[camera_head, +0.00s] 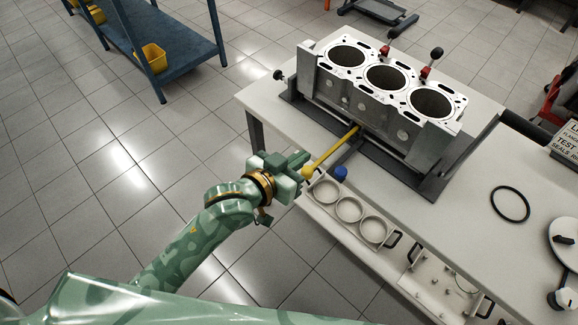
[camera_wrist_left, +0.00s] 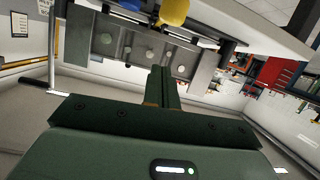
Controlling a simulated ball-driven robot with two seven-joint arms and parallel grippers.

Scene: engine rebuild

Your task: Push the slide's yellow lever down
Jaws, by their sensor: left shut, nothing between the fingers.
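The yellow lever (camera_head: 333,148) sticks out from the slide's dark base toward the front left, ending in a yellow knob (camera_head: 308,172). The knob also shows at the top edge of the left wrist view (camera_wrist_left: 173,12). My left gripper (camera_head: 298,160) is shut and empty beside the knob, on its left in the head view; I cannot tell whether they touch. Its closed fingers show in the left wrist view (camera_wrist_left: 162,84). The slide (camera_head: 380,165) carries a grey engine block (camera_head: 365,100) with three bores. My right gripper is not in view.
A blue knob (camera_head: 341,173) is close to the lever. A white tray (camera_head: 333,222) with round cups is at the bench's front edge. A black ring (camera_head: 510,204) lies on the white bench top (camera_head: 455,220). Red clamps (camera_head: 425,72) stand behind the block.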

